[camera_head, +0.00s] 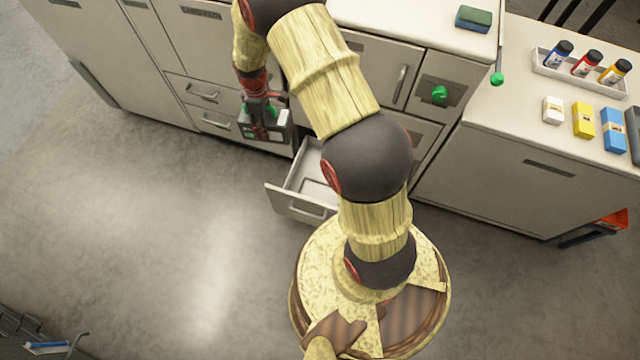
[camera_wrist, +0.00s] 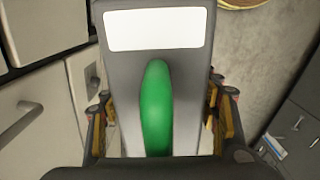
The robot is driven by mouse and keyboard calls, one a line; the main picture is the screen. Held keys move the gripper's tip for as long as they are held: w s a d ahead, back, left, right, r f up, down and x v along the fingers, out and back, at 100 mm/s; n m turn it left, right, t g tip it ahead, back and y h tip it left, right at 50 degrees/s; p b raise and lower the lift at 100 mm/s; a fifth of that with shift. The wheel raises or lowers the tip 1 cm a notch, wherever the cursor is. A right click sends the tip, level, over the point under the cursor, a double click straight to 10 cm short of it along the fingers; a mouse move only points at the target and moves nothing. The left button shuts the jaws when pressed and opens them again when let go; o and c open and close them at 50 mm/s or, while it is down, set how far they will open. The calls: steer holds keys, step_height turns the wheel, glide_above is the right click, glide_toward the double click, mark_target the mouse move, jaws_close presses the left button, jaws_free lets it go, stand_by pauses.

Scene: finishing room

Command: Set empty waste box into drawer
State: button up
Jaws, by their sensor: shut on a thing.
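My gripper (camera_head: 262,103) is shut on the waste box (camera_head: 265,127), a grey box with a green handle and a white label. In the wrist view the waste box (camera_wrist: 190,70) fills the middle, with the gripper's fingers on both sides of it. The inside of the box cannot be seen. I hold it in the air in front of the cabinet, to the left of the open drawer (camera_head: 299,208). The drawer is pulled out low in the cabinet, and its visible floor looks bare. My arm hides part of the drawer's right side.
Closed drawers (camera_head: 203,93) sit in the cabinet behind the gripper. A green knob (camera_head: 439,93) is on the cabinet front at right. The counter holds a sponge (camera_head: 473,18) and a bottle tray (camera_head: 541,66). The floor (camera_head: 150,230) at left is clear.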

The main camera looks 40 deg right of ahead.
steer(key=s+d+f+b, duration=0.1)
steer(key=s+d+f, duration=0.2)
steer(key=d+f, duration=0.4)
steer(key=s+d+f+b, duration=0.2)
steer(key=s+d+f, duration=0.25)
steer(key=f, duration=0.45)
steer(key=shift+s+d+f+m+b, duration=0.5)
steer(key=shift+s+d+f+b, duration=1)
steer(key=shift+s+f, duration=3.65)
steer(key=shift+s+d+f+m+b, duration=0.65)
steer(key=shift+s+d+f, duration=2.2)
steer(key=shift+f, duration=3.75)
steer(key=w+a+f+b, duration=0.1)
steer(key=w+a+f, duration=0.1)
steer(key=w+f, duration=0.1)
steer(key=w+a+f+b, duration=0.2)
steer(key=w+f, duration=0.1)
steer(key=w, duration=0.1)
steer(key=w+a+f+b, duration=0.2)
steer(key=w+a+f, duration=0.1)
steer(key=shift+w+f, duration=0.35)
steer(key=shift+f, duration=0.05)
steer(key=shift+w+a+f+b, duration=0.15)
steer(key=shift+f+b, duration=0.6)
steer(key=shift+f, duration=0.95)
steer(key=shift+f, duration=0.15)
